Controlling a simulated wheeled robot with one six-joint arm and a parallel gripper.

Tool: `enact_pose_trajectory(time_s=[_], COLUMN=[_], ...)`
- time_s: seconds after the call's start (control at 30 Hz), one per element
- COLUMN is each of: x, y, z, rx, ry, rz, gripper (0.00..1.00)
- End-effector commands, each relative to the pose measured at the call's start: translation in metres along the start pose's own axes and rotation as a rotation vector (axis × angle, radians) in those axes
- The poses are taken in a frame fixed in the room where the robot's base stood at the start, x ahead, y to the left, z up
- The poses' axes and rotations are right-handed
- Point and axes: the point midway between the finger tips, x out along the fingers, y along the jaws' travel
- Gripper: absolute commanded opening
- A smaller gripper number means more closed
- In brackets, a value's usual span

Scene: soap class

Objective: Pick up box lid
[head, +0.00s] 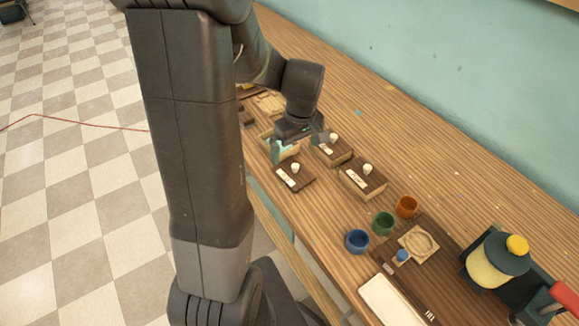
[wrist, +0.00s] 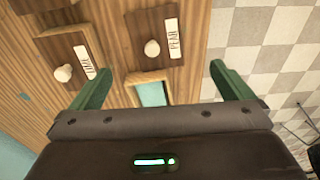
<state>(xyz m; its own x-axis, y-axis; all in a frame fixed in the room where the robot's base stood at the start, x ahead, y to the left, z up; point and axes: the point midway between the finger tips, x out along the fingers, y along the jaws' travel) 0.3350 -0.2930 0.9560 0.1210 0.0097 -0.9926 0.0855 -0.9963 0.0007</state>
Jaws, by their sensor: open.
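A dark brown box lid (head: 293,182) with a white knob and a white label lies flat on the table near its front edge. In the wrist view this lid (wrist: 140,52) has a label reading PEAR. Beside it is an open wooden box (head: 285,153) with a teal inside, which also shows in the wrist view (wrist: 147,78). My gripper (head: 296,146) is above the open box, its green fingers spread and empty. In the wrist view the gripper (wrist: 162,78) spans the open box, with the lid beyond the fingertips.
A lidded box (head: 333,153), labelled LIME in the wrist view (wrist: 68,58), stands close by. Another lidded box (head: 362,184) stands to the right. Blue (head: 357,241), green (head: 383,223) and orange (head: 407,206) cups, a tray (head: 393,302) and a press-like device (head: 497,262) are farther right.

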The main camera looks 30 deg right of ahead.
Motion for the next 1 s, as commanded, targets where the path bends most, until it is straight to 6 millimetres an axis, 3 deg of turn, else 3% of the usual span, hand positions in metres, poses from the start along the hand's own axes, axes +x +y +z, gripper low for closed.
enact_pose_trajectory(time_s=[0.2,0.57,1.0], x=[0.038,0.059,0.102], y=[0.0,0.0,0.003], z=[0.0,-0.002,-0.005], rx=[0.0,0.0,0.0], ry=[-0.003,-0.002,-0.002], rz=[-0.003,-0.002,-0.001], gripper=[1.0,1.0,1.0])
